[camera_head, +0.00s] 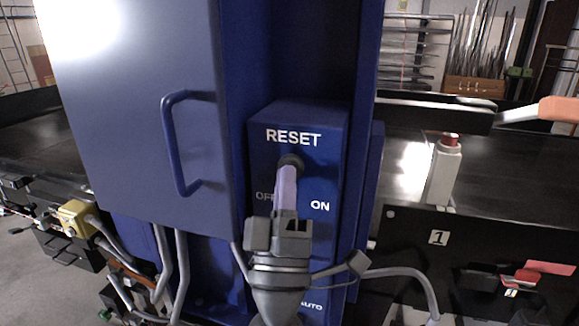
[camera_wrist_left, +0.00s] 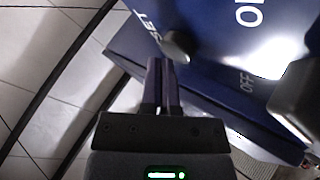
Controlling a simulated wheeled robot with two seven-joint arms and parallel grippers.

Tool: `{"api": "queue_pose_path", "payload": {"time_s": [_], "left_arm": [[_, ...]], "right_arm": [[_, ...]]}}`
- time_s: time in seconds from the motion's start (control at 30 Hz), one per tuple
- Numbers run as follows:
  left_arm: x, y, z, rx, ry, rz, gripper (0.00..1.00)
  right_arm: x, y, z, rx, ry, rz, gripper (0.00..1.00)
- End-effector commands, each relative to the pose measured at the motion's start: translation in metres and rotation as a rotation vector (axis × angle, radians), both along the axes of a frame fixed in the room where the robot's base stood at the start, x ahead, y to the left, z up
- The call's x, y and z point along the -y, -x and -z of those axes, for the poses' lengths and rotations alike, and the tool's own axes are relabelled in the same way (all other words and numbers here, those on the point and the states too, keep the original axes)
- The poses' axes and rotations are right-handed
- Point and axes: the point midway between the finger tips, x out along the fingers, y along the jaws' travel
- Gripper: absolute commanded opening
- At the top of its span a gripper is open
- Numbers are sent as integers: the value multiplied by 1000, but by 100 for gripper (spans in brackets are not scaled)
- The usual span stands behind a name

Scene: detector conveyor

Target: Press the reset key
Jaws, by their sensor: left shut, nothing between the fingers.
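The reset key (camera_head: 292,161) is a dark round button below the white RESET lettering on the blue control box (camera_head: 330,150). In the left wrist view the key (camera_wrist_left: 176,45) shows as a grey-brown disc just beyond the fingertips. My left gripper (camera_head: 287,172) is shut and empty, in front of the box. Its pale fingertips overlap the lower part of the key in the head view. In the left wrist view the fingers (camera_wrist_left: 160,62) lie together and end close to the key. I cannot tell whether they touch it. My right gripper is not in view.
A dark grey knob (camera_wrist_left: 298,98) stands out near the OFF lettering. A blue cabinet door with a handle (camera_head: 178,145) is left of the box. A post with a red top (camera_head: 446,165) and a dark conveyor are to the right. Grey cables hang below.

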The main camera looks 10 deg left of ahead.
Motion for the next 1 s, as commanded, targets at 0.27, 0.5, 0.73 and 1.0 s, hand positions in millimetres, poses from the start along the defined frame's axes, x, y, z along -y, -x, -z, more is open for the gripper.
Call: {"api": "queue_pose_path", "payload": {"time_s": [0.27,0.5,0.73,1.0], "left_arm": [[0,0,0,0,0,0,0],[0,-3,0,0,0,0,0],[0,-6,0,-1,-1,1,0],[0,-9,0,0,0,0,0]], "right_arm": [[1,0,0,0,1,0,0],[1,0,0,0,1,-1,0],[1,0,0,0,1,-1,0],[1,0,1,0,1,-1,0]]}}
